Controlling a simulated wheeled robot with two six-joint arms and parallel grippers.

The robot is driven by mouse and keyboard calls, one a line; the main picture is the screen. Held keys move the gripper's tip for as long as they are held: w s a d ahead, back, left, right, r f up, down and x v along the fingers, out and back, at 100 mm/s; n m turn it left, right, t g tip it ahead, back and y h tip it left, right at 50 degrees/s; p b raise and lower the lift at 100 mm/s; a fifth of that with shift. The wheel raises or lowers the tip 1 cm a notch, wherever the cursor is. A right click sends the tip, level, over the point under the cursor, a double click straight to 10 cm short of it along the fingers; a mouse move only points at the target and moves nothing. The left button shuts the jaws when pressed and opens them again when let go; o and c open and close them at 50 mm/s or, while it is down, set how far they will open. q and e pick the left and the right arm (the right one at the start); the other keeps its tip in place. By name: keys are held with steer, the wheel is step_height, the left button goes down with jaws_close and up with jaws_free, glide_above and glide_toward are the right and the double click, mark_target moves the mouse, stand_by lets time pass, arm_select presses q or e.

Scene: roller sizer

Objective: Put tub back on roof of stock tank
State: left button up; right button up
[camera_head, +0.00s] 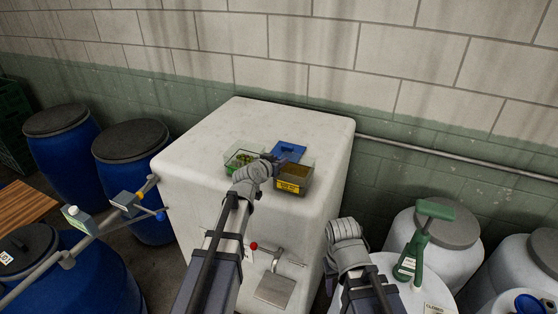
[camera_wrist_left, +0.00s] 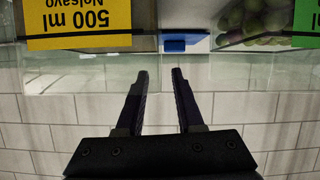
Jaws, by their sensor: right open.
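The white stock tank (camera_head: 190,160) stands against the wall. On its roof are a clear tub with a green label (camera_head: 240,157) and round green contents, and a tub with a yellow label (camera_head: 291,179) and brownish contents. The left wrist view shows the yellow label (camera_wrist_left: 78,20), reading 500 ml upside down, and the green label (camera_wrist_left: 306,20). My left gripper (camera_head: 283,157) is over the roof between the tubs; its fingers (camera_wrist_left: 160,72) are apart with nothing between them. My right gripper (camera_head: 345,229) is open at the tank's right front; its fingertips are hard to see.
A blue item (camera_head: 290,149) lies behind the tubs on the roof. Blue drums (camera_head: 68,160) stand left, and white drums (camera_head: 450,259) stand right, one bearing a green tool (camera_head: 416,245). A pipe (camera_head: 460,157) runs along the wall. The roof's back left is clear.

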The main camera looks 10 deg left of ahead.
arm_select(q)
steer(key=p+v, duration=0.4)
steer(key=v, duration=0.7)
steer(key=shift+s, duration=0.15)
steer(key=s+d+f+m+g+h, duration=0.1)
steer(key=s+d+f+g, duration=0.3)
steer(key=d+f, duration=0.15)
steer(key=s+d+f+m+g, duration=0.25)
steer(key=s+d+f, duration=0.2)
steer(key=d, duration=0.25)
steer(key=s+f+g+y, duration=0.1)
steer(key=s+g+y, duration=0.1)
steer(key=s, duration=0.5)
steer(key=s+d+f+n+g+y, duration=0.1)
steer(key=s+f+g+y, duration=0.1)
steer(key=s+g, duration=0.3)
steer(key=s+y, duration=0.1)
steer(key=s, duration=0.1)
steer(key=shift+s+f, duration=0.2)
steer(key=shift+s, duration=0.1)
